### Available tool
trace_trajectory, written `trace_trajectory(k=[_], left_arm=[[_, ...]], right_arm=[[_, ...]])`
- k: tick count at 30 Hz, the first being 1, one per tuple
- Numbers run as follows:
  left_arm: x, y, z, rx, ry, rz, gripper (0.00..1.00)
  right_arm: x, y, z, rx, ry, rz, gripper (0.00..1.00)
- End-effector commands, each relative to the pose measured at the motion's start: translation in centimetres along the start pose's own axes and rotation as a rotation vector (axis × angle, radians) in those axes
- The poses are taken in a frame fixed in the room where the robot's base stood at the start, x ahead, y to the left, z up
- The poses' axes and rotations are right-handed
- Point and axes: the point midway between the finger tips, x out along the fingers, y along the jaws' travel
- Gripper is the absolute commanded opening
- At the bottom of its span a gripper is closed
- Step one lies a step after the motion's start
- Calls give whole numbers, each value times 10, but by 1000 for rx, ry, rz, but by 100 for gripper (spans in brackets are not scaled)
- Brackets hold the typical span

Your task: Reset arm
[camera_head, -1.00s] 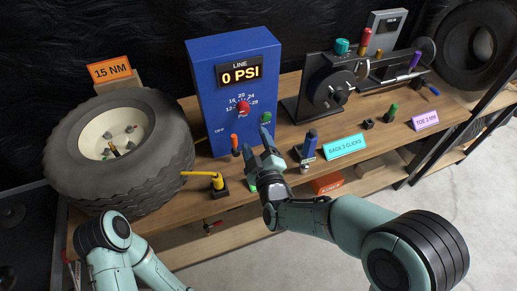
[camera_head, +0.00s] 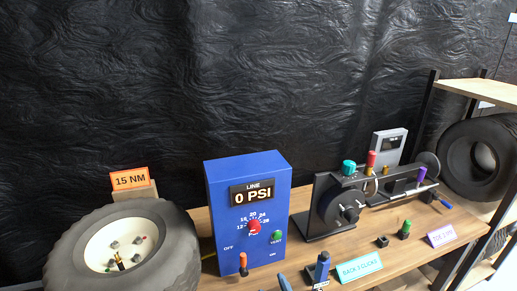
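My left gripper and arm are out of view.
The wooden bench (camera_head: 415,256) holds a tire (camera_head: 70,252) under a "15 NM" sign (camera_head: 129,180), a blue box (camera_head: 270,172) reading "LINE 0 PSI" and a black mechanism (camera_head: 327,208). Cyan (camera_head: 360,267) and purple (camera_head: 441,236) signs stand at the front. Another tire (camera_head: 455,165) is at right.

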Motion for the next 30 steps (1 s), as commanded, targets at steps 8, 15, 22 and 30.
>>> trace_trajectory(k=[8,15,22,30], left_arm=[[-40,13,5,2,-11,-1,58],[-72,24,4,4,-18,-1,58],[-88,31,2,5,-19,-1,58],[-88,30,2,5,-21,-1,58]], right_arm=[[-59,-86,179,425,-570,-292,63],[-184,-159,259,924,-1124,-403,63],[-259,-195,257,1229,-1436,-415,63],[-267,-200,256,1265,-1473,-412,63]])
